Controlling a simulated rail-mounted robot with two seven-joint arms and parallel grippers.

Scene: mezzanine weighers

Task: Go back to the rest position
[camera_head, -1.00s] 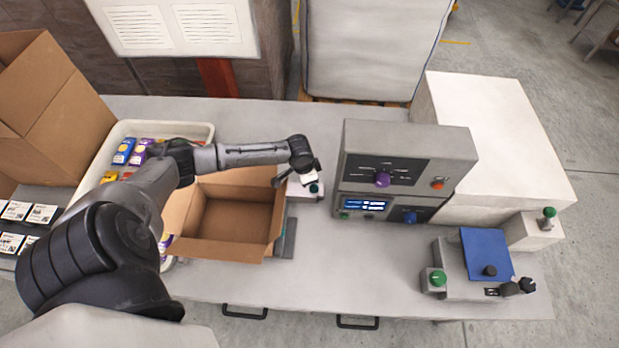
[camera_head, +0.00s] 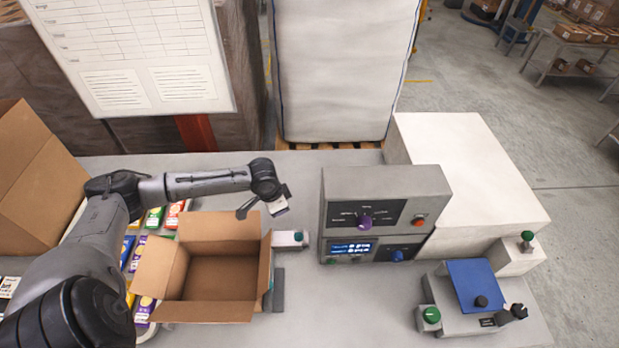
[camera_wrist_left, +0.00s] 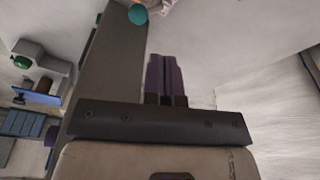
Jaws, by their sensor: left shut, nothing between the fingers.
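My left arm reaches in from the left in the head view, over the open cardboard box (camera_head: 223,275). My left gripper (camera_head: 243,212) is raised above the table by the box's back right corner, with nothing in it. In the left wrist view its fingers (camera_wrist_left: 166,75) are together. The box stands open and looks empty, with its flaps spread. My right gripper is not in view.
A grey control unit (camera_head: 385,185) with knobs and a lit display stands right of the box. A small scale with a blue plate (camera_head: 474,284) sits at the front right. A white block (camera_head: 470,180) stands behind. Colourful packets (camera_head: 155,217) lie left of the box.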

